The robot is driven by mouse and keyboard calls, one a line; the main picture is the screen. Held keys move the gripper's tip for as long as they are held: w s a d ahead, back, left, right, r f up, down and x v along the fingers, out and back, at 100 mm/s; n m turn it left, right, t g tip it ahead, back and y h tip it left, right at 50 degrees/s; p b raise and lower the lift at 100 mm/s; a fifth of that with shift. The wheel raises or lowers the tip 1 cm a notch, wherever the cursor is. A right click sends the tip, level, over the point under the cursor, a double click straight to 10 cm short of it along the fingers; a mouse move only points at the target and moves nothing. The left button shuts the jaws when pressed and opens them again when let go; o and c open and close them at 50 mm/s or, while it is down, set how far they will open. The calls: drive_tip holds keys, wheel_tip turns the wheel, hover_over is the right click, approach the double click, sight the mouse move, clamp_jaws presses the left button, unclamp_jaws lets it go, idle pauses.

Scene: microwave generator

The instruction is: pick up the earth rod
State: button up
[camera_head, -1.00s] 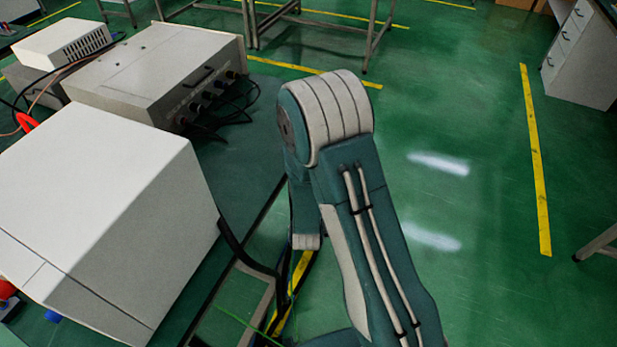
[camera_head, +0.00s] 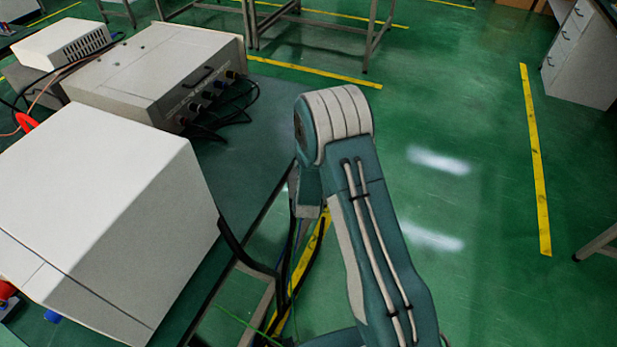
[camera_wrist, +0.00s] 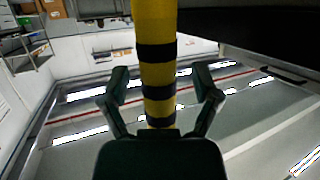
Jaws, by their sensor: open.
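The earth rod, a yellow shaft with several black bands (camera_wrist: 155,18), runs down the middle of the wrist view from the top edge. My gripper (camera_wrist: 160,80) is open, with one finger on each side of the rod. Gaps show between both fingers and the rod. The rod's lower part disappears behind the dark gripper body, so its lower end is hidden. In the head view my gripper is hidden below my arm, and I cannot clearly pick out the rod there.
A large white box (camera_head: 100,210) and a grey instrument (camera_head: 150,75) with cables stand on the green bench (camera_head: 245,150) at left. Black cables (camera_head: 240,250) hang at its edge beside my arm. A dark overhanging surface (camera_wrist: 260,30) fills the wrist view's upper right. Floor at right is open.

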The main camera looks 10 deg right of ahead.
drive_tip(key=shift+c, duration=0.4)
clamp_jaws()
drive_tip(key=shift+r, duration=0.15)
drive_tip(key=shift+r, duration=5.6)
